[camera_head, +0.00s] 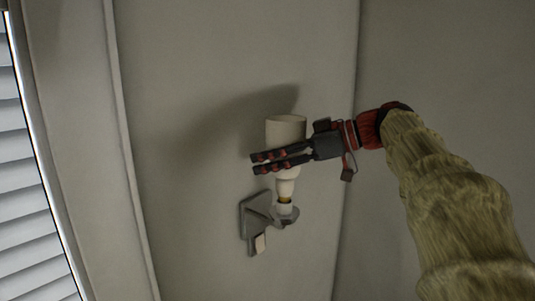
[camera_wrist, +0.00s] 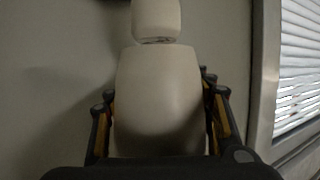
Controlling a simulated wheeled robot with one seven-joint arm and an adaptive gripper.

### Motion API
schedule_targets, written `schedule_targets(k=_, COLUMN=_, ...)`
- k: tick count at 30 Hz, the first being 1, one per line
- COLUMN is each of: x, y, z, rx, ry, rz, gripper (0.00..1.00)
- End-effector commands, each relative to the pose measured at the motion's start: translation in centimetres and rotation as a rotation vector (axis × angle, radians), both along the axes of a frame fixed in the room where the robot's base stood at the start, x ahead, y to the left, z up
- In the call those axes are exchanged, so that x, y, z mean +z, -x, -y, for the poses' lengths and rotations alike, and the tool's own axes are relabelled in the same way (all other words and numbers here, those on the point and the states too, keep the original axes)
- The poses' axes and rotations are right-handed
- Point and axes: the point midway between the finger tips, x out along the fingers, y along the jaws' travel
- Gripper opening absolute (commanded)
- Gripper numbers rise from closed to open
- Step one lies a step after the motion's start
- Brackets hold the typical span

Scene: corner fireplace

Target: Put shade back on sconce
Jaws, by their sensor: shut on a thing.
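The sconce (camera_head: 258,222) is a grey metal bracket on the wall, with a pale cup at its end. The shade (camera_head: 286,129) is a cream, bottle-like piece, wide at the top and narrow at the bottom. It stands roughly upright directly above the sconce's cup. A small yellowish band shows between the two, and I cannot tell if the shade is seated. My gripper (camera_head: 268,161) comes from the right and is shut around the shade's wide part. In the wrist view the shade (camera_wrist: 160,100) fills the space between the dark fingers, with its narrower section beyond.
Plain grey wall panels surround the sconce, with a vertical seam close on its right. A window with white blinds (camera_head: 30,190) is at the far left; the blinds also show at the right of the wrist view (camera_wrist: 300,65). The wall above is clear.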

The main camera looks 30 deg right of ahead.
Motion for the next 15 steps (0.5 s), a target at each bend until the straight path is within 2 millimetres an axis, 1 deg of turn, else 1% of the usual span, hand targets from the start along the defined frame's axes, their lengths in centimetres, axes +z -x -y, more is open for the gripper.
schedule_targets(k=15, x=-3.4, y=0.0, z=0.0, rx=-0.001, ry=-0.001, rz=-0.001, gripper=0.36)
